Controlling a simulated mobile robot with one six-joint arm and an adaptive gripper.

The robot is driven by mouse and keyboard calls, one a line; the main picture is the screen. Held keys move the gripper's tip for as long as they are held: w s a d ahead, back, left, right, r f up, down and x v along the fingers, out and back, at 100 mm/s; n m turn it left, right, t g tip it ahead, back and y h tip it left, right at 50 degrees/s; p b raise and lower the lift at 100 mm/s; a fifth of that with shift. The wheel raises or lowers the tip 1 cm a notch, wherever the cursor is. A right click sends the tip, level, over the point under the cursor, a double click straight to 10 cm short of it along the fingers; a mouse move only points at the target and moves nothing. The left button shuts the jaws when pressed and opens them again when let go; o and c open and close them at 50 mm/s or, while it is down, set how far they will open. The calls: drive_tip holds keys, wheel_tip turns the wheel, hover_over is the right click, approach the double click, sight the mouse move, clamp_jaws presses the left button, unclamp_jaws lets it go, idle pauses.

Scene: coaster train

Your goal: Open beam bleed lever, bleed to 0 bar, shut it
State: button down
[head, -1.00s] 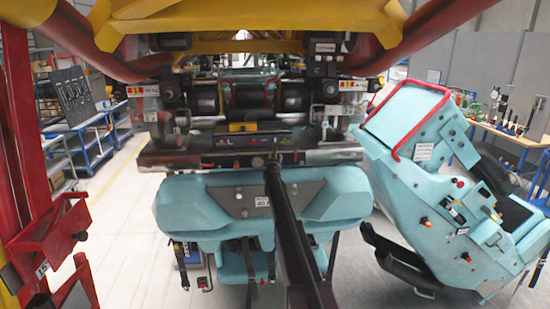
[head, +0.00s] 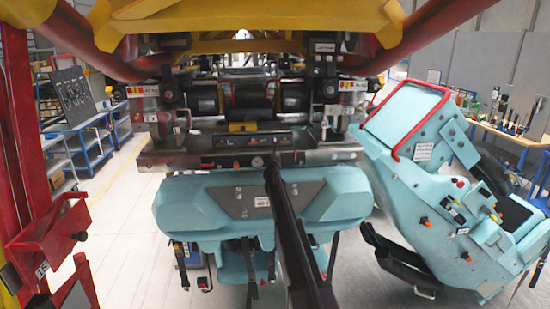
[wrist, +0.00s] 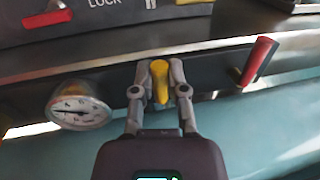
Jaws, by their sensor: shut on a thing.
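In the wrist view my gripper (wrist: 160,92) has its two fingers closed on either side of a yellow lever (wrist: 160,70), which sticks out from a dark beam. The lever hangs roughly downward in the picture. Left of it is a round pressure gauge (wrist: 80,107) with a white face; its needle lies nearly level, but I cannot read the value. The gauge also shows small in the head view (head: 257,162), left of my arm's far end. There the yellow lever is too small or hidden to make out.
A red lever (wrist: 258,61) stands right of my gripper on the same beam. A teal seat shell (head: 262,207) lies below the beam. A tilted teal seat unit (head: 440,180) stands at right, a red post (head: 24,140) at left. Pale floor (head: 125,220) is clear at left.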

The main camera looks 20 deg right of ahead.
sight(282, 161)
drive_tip(key=m, duration=0.1)
drive_tip(key=d+m+p, duration=0.1)
drive_tip(key=m, duration=0.1)
drive_tip(key=shift+s+m+g, duration=0.15)
drive_tip(key=shift+m+g, duration=0.15)
drive_tip(key=m, duration=0.2)
drive_tip(key=d+f+m+y, duration=0.1)
drive_tip(key=m, duration=0.1)
drive_tip(key=shift+s+d+y+p, duration=0.2)
drive_tip(key=shift+y+p, duration=0.1)
drive_tip(key=m, duration=0.3)
drive_tip(key=f+m, duration=0.1)
drive_tip(key=shift+s+d+y, duration=0.1)
drive_tip(key=shift+d+y, duration=0.25)
drive_tip(key=shift+y, duration=0.05)
drive_tip(key=shift+d+f+m+y+b, duration=0.1)
drive_tip(key=shift+f+m+y+b, duration=0.25)
drive_tip(key=shift+m, duration=0.65)
drive_tip(key=shift+d+f+m+y+b, duration=0.1)
drive_tip(key=shift+f+m+y+b, duration=0.25)
drive_tip(key=shift+m, duration=0.65)
drive_tip(key=shift+a, duration=0.1)
drive_tip(key=c, duration=0.7)
unclamp_jaws()
drive_tip(key=shift+o, duration=0.2)
